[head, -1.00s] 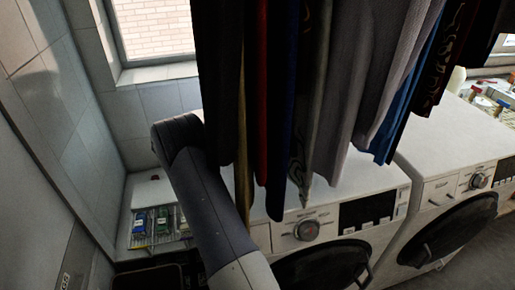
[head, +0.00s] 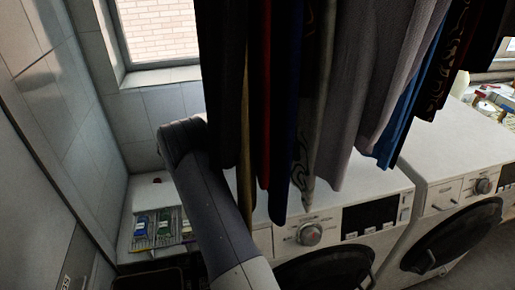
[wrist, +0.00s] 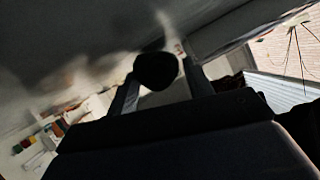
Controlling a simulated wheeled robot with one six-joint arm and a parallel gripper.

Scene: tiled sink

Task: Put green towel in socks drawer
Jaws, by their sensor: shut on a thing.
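My gripper (wrist: 157,82) shows in the wrist view with its two fingers on either side of a dark rounded thing (wrist: 155,71), and it is shut on it. That thing is too dark for me to tell its colour or whether it is the green towel. I cannot make out a green towel or a socks drawer in either view.
Dark, grey and blue clothes (head: 370,80) hang in front of two white washing machines, one in the middle (head: 375,190) and one at right (head: 445,150). A low white shelf (head: 150,195) with small packets stands at left. A tiled wall (head: 70,110) closes the left side.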

